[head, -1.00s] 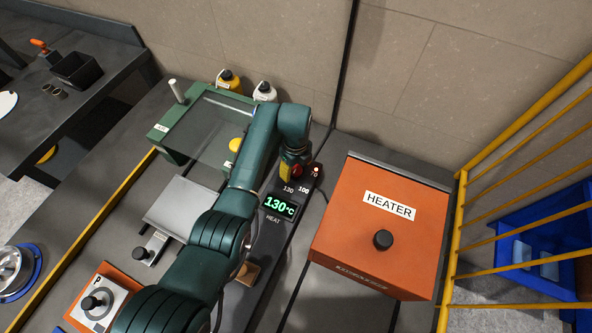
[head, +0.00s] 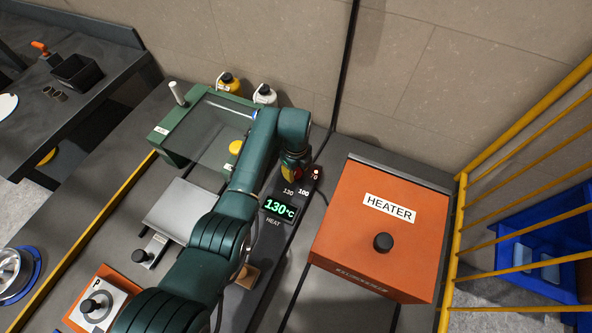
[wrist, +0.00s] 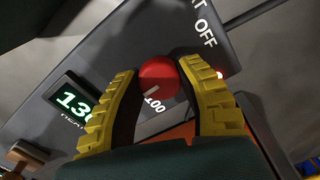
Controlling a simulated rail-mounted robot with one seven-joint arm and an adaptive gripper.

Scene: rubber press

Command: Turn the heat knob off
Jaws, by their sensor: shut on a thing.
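The red heat knob (wrist: 158,80) is on a dark grey control panel (wrist: 150,40) with a lit green display (head: 279,207) reading 130°C. In the wrist view the knob lies between the yellow ridged fingers of my gripper (wrist: 157,92), which is shut on it. The labels "OFF" and "100" show near the knob. In the head view my gripper (head: 293,172) is at the panel's far end and covers most of the knob. A small red light (head: 315,175) glows beside it. I cannot tell exactly which label the knob points to.
An orange heater box (head: 370,215) stands right of the panel. A green-framed press (head: 205,125) is on the left, with yellow and white bottles (head: 264,95) behind it. A yellow rail fence (head: 520,150) bounds the right side.

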